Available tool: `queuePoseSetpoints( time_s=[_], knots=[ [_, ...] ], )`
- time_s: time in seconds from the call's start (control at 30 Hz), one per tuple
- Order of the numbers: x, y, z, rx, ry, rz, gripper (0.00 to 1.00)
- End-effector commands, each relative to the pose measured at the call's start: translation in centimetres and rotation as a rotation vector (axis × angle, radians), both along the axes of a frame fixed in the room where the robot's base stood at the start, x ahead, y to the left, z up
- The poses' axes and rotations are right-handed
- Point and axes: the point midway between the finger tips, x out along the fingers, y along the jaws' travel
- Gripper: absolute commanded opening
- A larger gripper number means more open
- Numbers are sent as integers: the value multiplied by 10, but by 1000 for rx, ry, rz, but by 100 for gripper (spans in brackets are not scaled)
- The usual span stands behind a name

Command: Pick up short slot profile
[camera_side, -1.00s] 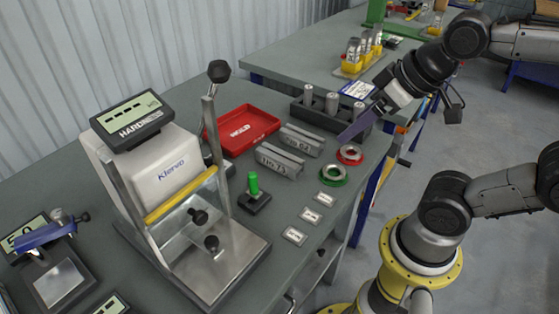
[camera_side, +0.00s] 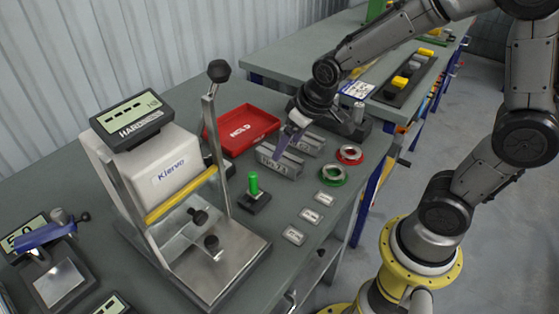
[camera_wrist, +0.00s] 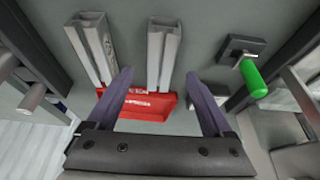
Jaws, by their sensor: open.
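Two grey slot profiles lie side by side on the bench: a near one (camera_side: 272,163) and a far one (camera_side: 311,145). They look close in length, so I cannot tell for sure which is the short one. My gripper (camera_side: 284,146) is open, pointing down over the near profile and hiding part of both. In the wrist view, my gripper (camera_wrist: 159,76) has the near profile (camera_wrist: 160,55) between its spread fingertips, apparently not touching. The far profile (camera_wrist: 92,50) lies outside the left finger.
A red tray (camera_side: 226,147) lies behind the profiles. A green-handled part (camera_side: 254,185) stands in front, left of a green ring (camera_side: 333,175) and a red ring (camera_side: 349,154). A dark block with metal cylinders (camera_side: 359,111) is at the right. The hardness tester (camera_side: 165,165) stands left.

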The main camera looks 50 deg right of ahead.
Motion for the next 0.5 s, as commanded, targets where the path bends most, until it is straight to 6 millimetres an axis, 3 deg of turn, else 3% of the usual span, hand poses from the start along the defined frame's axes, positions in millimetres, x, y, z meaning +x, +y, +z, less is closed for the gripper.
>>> queuePoseSetpoints(
  time_s=[0.23,0.5],
  knots=[
    [7,0,-16,0,2,0,85],
    [25,1,-49,0,3,0,85]
  ],
)
